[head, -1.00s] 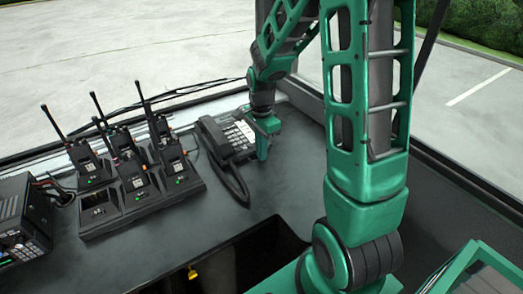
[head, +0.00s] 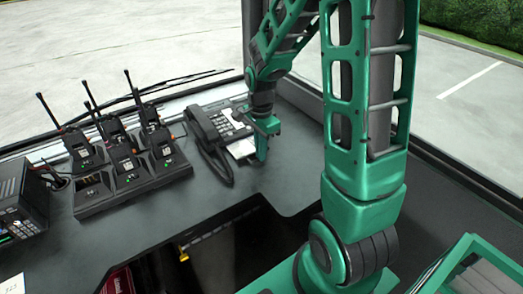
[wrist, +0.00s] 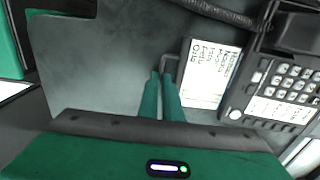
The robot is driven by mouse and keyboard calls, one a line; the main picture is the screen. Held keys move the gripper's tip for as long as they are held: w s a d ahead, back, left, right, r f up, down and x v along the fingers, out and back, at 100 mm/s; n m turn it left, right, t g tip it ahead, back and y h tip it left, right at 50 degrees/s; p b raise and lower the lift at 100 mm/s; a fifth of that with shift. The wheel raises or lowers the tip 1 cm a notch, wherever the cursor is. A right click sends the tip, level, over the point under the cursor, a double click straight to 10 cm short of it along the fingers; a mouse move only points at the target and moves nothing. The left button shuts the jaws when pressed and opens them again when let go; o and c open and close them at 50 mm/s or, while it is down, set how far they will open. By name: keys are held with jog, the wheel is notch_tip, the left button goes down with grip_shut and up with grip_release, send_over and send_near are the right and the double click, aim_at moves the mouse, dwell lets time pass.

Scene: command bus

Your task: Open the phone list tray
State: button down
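The black desk phone (head: 207,128) sits on the dark dashboard, and its keypad shows at the right in the wrist view (wrist: 285,90). The phone list tray (head: 241,149) sticks out from the phone's near edge, with a white lettered card on it (wrist: 206,78). A small dark bracket-shaped pull (wrist: 170,59) stands at the tray's outer edge. My gripper (wrist: 161,75) has its two green fingers close together around the pull's bar. In the head view my gripper (head: 263,147) is beside the tray, and partly hides its right end.
The coiled-cord handset (head: 217,160) lies along the phone's left side. A charger rack (head: 135,190) with several radios stands to the left. A dark recess (head: 215,250) opens in the console nearer me. The dashboard right of my gripper is clear.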

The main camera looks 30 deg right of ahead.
jog(key=c, duration=2.2)
grip_release()
jog(key=shift+a, duration=0.2)
jog(key=shift+d, duration=0.15)
jog(key=shift+r, duration=0.1)
notch_tip(320, 180, up, 10)
jog(key=shift+r, duration=0.2)
jog(key=s+d+n, duration=0.1)
jog(key=s+n, duration=0.3)
jog(key=s, duration=0.4)
jog(key=s+d+r+n, duration=0.1)
jog(key=s+n, duration=0.2)
jog(key=s, duration=0.4)
jog(key=s+d+r+n, duration=0.1)
jog(key=s+n, duration=0.3)
jog(key=s, duration=0.4)
jog(key=shift+s+d+r+n, duration=0.1)
jog(key=shift+s+d+n, duration=0.2)
jog(key=shift+s+d, duration=0.05)
